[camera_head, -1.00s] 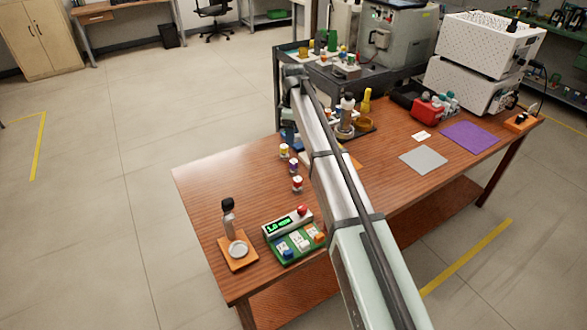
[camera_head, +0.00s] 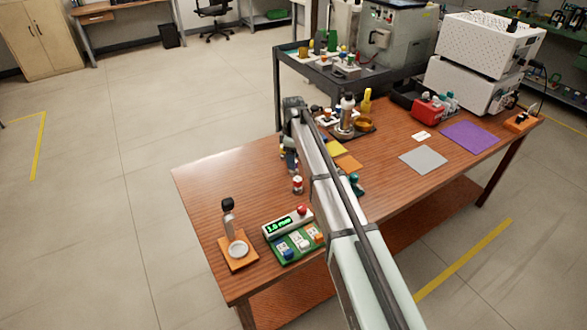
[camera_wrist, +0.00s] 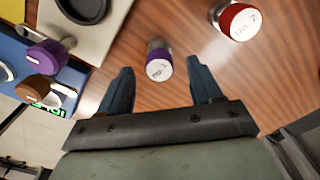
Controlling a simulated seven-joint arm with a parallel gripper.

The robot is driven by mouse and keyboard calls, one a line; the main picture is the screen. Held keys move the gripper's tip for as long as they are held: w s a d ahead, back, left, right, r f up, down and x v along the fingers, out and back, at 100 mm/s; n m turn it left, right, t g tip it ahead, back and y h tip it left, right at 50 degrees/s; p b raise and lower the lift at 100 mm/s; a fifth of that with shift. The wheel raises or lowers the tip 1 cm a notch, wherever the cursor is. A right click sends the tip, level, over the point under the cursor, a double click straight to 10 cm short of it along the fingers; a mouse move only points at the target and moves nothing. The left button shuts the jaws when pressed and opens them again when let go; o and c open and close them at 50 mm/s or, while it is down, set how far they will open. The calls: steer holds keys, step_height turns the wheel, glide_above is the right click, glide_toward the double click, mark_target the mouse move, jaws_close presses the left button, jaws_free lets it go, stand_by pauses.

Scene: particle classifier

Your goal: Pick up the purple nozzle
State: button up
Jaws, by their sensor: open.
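The purple nozzle (camera_wrist: 159,65), a small cylinder with a purple band and a white end marked No. 1, stands on the wooden table in the wrist view. My gripper (camera_wrist: 160,70) is open, with one finger on each side of it. The fingers look apart from it; height above the table is hard to judge. A red nozzle (camera_wrist: 239,20) marked No. 2 stands to its right and also shows in the head view (camera_head: 297,185). In the head view my gripper (camera_head: 288,160) hides the purple nozzle.
A purple knob (camera_wrist: 48,57) sits on equipment left of my gripper in the wrist view. In the head view, a green-display device (camera_head: 288,228) and an orange stand (camera_head: 237,255) are nearer the front. The table's left part is clear.

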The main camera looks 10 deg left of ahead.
steer(key=shift+f, duration=1.55)
steer(key=shift+c, duration=0.3)
steer(key=c, duration=1.1)
